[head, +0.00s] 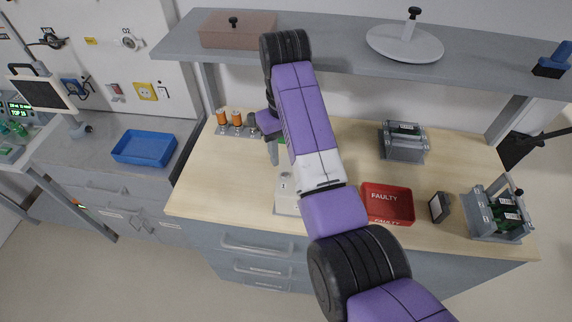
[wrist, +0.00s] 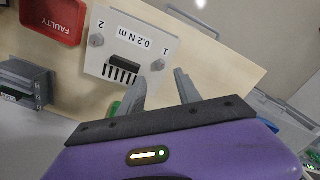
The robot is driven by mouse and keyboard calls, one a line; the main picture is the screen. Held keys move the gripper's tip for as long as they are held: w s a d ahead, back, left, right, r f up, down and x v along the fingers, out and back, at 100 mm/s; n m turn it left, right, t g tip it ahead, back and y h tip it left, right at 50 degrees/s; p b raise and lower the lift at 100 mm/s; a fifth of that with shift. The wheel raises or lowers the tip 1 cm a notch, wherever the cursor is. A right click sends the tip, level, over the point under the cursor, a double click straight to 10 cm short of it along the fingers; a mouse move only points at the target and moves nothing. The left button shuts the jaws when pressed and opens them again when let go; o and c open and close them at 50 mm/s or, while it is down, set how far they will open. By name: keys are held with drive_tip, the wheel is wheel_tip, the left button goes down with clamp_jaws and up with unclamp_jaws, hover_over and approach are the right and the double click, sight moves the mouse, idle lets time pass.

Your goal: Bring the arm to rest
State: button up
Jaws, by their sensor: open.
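My purple arm (head: 305,115) reaches over the wooden bench (head: 230,180) and bends down from its dark wrist joint. My gripper (head: 273,152) hangs above the bench, partly hidden behind the forearm in the head view. In the wrist view my gripper (wrist: 160,90) has its two grey fingers apart, with nothing visible between them. A white plate (wrist: 128,42) marked 1, 2 and 0.2 N m, with a dark slotted part and two bolt heads, lies beyond the fingertips. The plate (head: 286,205) is partly covered by my arm in the head view.
A red FAULTY bin (head: 388,204) stands right of the arm. Grey holders with green modules stand at the back (head: 404,142) and right (head: 500,215). Orange-topped cylinders (head: 237,118) stand left. A grey shelf (head: 340,58) overhangs the bench. A blue tray (head: 145,148) sits on the left counter.

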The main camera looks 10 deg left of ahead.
drive_tip(key=shift+r, duration=0.3)
drive_tip(key=shift+w, duration=0.1)
